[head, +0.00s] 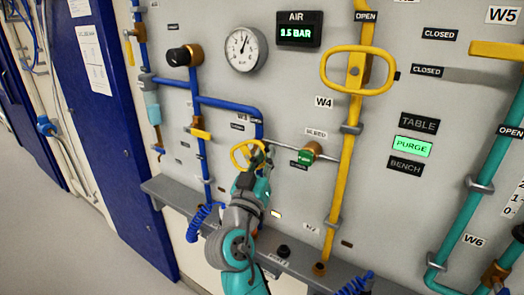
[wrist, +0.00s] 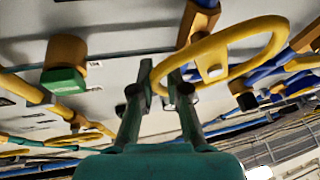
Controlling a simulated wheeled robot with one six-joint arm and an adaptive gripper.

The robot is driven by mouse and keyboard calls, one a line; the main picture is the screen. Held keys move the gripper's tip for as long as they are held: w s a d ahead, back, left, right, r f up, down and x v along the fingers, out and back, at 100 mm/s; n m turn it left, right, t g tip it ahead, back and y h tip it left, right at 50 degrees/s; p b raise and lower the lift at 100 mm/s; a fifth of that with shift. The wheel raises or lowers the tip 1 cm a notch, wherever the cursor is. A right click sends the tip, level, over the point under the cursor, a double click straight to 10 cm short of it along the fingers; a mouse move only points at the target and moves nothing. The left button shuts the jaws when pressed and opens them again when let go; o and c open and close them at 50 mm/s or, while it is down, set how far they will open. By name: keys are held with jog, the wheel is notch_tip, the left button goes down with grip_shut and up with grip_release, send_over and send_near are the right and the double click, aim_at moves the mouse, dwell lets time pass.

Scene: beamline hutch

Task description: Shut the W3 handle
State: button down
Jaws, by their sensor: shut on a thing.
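A small yellow oval handle (head: 241,152) sits on the blue pipe at the panel's middle, left of the W4 label. My gripper (head: 261,157) reaches up to the handle's right side. In the wrist view the yellow loop (wrist: 240,36) runs in from the upper right, and its near end lies between the fingers of my gripper (wrist: 162,84). The fingers are shut on that rim. The handle's valve body is partly hidden behind the loop and my gripper.
A green-capped valve (head: 306,156) on a thin grey line is just right of my gripper. A large yellow handle (head: 357,70) is at upper right on the yellow pipe (head: 340,185). A grey ledge (head: 175,196) runs below the panel. A blue door (head: 105,110) stands left.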

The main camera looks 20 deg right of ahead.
notch_tip(320, 180, down, 3)
jog(key=m+g+h, duration=0.1)
jog(key=m, duration=0.2)
jog(key=m+g+h, duration=0.1)
jog(key=m+h, duration=0.1)
jog(key=m, duration=0.1)
jog(key=m+g+h, duration=0.1)
jog(key=m, duration=0.3)
jog(key=shift+s+d+r+g, duration=0.1)
jog(key=shift+s+g, duration=0.05)
jog(key=shift+g, duration=0.15)
jog(key=shift+h, duration=0.3)
jog(key=c, duration=1.2)
grip_release()
jog(key=v, duration=1.2)
